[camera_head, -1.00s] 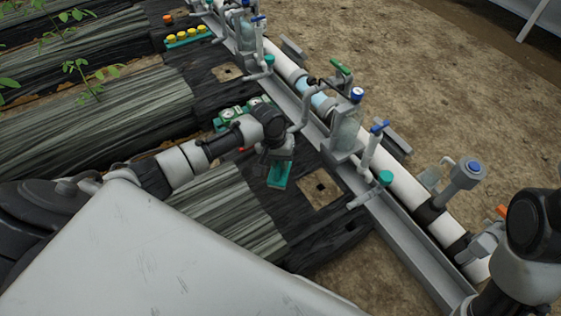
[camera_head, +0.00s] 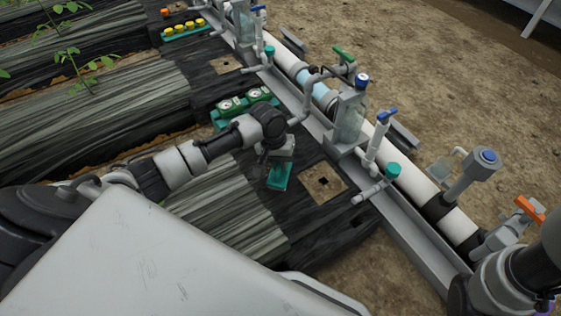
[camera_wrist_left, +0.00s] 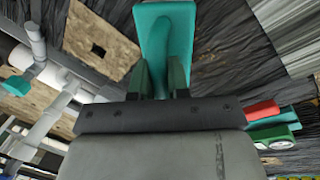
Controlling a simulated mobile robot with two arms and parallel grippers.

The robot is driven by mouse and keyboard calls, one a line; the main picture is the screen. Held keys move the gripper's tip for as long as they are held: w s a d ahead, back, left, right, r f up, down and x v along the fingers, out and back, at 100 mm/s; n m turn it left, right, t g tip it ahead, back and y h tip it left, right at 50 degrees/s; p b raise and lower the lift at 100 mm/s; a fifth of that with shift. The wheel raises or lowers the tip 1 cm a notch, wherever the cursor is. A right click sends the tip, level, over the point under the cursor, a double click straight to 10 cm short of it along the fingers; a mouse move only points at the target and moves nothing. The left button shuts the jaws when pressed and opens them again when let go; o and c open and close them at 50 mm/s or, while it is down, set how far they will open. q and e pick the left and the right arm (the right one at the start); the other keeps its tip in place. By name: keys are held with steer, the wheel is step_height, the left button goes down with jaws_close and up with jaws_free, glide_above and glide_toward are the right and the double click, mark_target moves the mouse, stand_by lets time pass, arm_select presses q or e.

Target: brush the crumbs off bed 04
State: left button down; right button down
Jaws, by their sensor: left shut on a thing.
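My left gripper (camera_head: 279,160) is shut on a teal brush (camera_head: 279,177), held low over the dark bed cover (camera_head: 237,172). In the left wrist view the brush (camera_wrist_left: 166,32) sticks out from between the fingers (camera_wrist_left: 160,80). Its underside is hidden, and I cannot tell whether it touches the bed. A tan square with a dark hole (camera_head: 322,183) lies just right of the brush; it also shows in the left wrist view (camera_wrist_left: 99,45). I cannot make out crumbs or a bed number. My right arm (camera_head: 500,280) shows at lower right; its gripper is out of view.
A pipe (camera_head: 407,178) with valves and a grey channel (camera_head: 398,232) runs along the bed ends. A teal rack with yellow caps (camera_head: 185,30) stands farther back. Bare soil lies right of the pipe.

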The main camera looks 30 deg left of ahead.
arm_select(q)
steer(key=shift+f, duration=1.15)
